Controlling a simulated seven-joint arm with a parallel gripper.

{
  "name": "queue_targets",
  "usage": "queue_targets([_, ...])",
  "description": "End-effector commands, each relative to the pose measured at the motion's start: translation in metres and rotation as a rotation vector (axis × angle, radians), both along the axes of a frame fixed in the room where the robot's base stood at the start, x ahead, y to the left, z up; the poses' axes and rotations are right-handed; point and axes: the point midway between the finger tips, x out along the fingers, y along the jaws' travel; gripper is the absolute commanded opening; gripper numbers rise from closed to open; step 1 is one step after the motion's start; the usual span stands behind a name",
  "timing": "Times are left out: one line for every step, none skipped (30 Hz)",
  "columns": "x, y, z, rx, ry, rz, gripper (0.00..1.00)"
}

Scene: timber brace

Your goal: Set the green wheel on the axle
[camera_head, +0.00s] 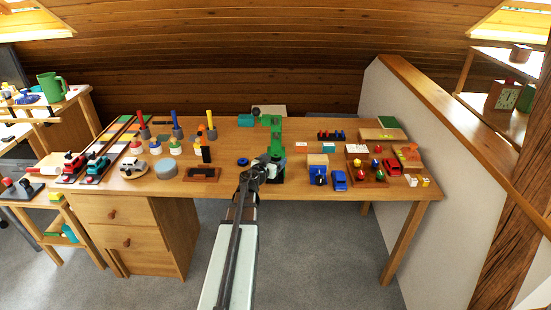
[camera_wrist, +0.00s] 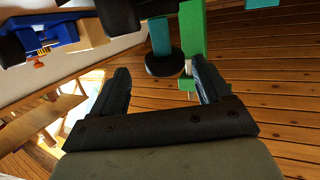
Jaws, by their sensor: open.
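I cannot pick out a green wheel for certain in either view, nor the axle. A green upright stand (camera_head: 274,130) rises from the table near its middle; its green post also shows in the wrist view (camera_wrist: 193,35). My gripper (camera_head: 262,163) is at the front of this stand and hides part of its lower end. In the wrist view, my gripper (camera_wrist: 160,68) has its two dark fingers spread wide. Nothing is held between them. A black disc (camera_wrist: 165,64) under a teal piece (camera_wrist: 160,36) shows beyond the fingertips.
A small blue ring (camera_head: 243,161) lies left of my gripper. Left stand a grey cylinder (camera_head: 166,169) and a dark tray (camera_head: 202,175). A partition wall (camera_head: 430,170) bounds the right side.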

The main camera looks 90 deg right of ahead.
Motion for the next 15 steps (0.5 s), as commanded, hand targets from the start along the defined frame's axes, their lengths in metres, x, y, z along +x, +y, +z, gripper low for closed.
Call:
queue_targets([-0.001,-0.003,-0.001,0.0,0.0,0.0,0.77])
queue_targets([-0.001,-0.004,-0.001,0.0,0.0,0.001,0.77])
queue_targets([-0.001,-0.005,-0.001,0.0,0.0,0.001,0.77])
queue_targets([-0.002,-0.006,-0.001,0.0,0.0,0.001,0.77])
queue_targets([-0.002,-0.008,-0.001,0.0,0.0,0.001,0.77])
queue_targets([-0.002,-0.011,-0.002,0.0,0.0,0.001,0.77])
queue_targets([-0.003,-0.014,-0.002,0.0,0.0,0.001,0.77])
queue_targets([-0.003,-0.017,-0.002,0.0,0.0,0.001,0.77])
queue_targets([-0.004,-0.022,-0.003,0.0,0.0,0.001,0.77])
queue_targets([-0.005,-0.026,-0.004,0.0,0.0,0.001,0.77])
queue_targets([-0.006,-0.031,-0.004,0.0,0.0,0.001,0.77])
queue_targets([-0.007,-0.036,-0.005,0.0,0.0,0.001,0.77])
queue_targets([-0.008,-0.04,-0.006,0.0,0.0,0.0,0.77])
queue_targets([-0.01,-0.044,-0.007,0.0,0.0,0.0,0.77])
queue_targets([-0.012,-0.048,-0.008,0.0,0.0,-0.001,0.77])
